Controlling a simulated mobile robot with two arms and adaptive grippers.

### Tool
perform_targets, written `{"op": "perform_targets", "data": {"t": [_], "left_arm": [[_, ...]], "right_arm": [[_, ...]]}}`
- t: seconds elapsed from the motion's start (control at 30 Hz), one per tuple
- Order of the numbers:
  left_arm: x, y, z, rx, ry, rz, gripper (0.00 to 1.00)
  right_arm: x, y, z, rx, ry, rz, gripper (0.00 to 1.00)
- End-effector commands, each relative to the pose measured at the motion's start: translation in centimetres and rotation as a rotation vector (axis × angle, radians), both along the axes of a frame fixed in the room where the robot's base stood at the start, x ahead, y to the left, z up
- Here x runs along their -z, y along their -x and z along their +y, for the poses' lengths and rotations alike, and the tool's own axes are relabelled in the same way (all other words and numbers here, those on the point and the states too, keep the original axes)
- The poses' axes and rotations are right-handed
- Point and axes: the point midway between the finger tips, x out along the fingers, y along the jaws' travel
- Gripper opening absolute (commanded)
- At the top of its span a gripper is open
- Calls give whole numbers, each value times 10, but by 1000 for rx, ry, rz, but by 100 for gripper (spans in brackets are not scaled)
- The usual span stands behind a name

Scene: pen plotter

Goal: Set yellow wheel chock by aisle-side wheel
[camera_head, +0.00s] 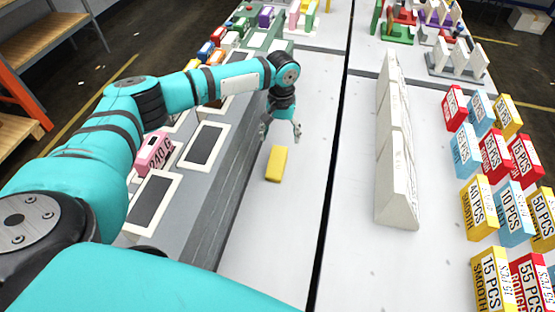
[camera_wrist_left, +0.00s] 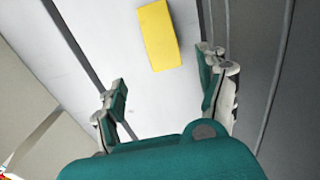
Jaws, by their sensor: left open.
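A yellow block (camera_head: 277,163), which looks like the wheel chock, lies on the light grey table surface. It sits between the grey machine on the left and the dark gap in the table. In the left wrist view the yellow block (camera_wrist_left: 159,35) lies beyond the fingertips, nearer the right finger. My left gripper (camera_head: 281,131) is open and empty, above and just behind the block in the head view. Its two spread fingers (camera_wrist_left: 168,92) show apart in the left wrist view, not touching the block. I cannot make out any wheel. My right gripper is not in view.
The long grey machine (camera_head: 222,205) with framed dark panels runs along the left. A long white wedge-shaped barrier (camera_head: 396,150) stands right of the dark gap. Several labelled boxes (camera_head: 480,209) stand at the right. The surface in front of the yellow block is clear.

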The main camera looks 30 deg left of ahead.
Motion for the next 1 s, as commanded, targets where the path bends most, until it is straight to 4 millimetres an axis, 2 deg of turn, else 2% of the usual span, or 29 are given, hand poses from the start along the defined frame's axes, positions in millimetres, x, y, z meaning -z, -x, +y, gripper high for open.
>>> {"op": "perform_targets", "data": {"t": [0.13,0.43,0.7,1.0], "left_arm": [[26,0,0,-1,0,2,75],[50,-1,3,-1,-2,0,75],[88,-3,7,-1,0,1,75],[92,-3,8,-1,0,-1,74]], "right_arm": [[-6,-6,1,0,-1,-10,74],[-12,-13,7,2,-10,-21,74],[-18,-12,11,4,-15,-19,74],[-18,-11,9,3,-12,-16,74]]}}
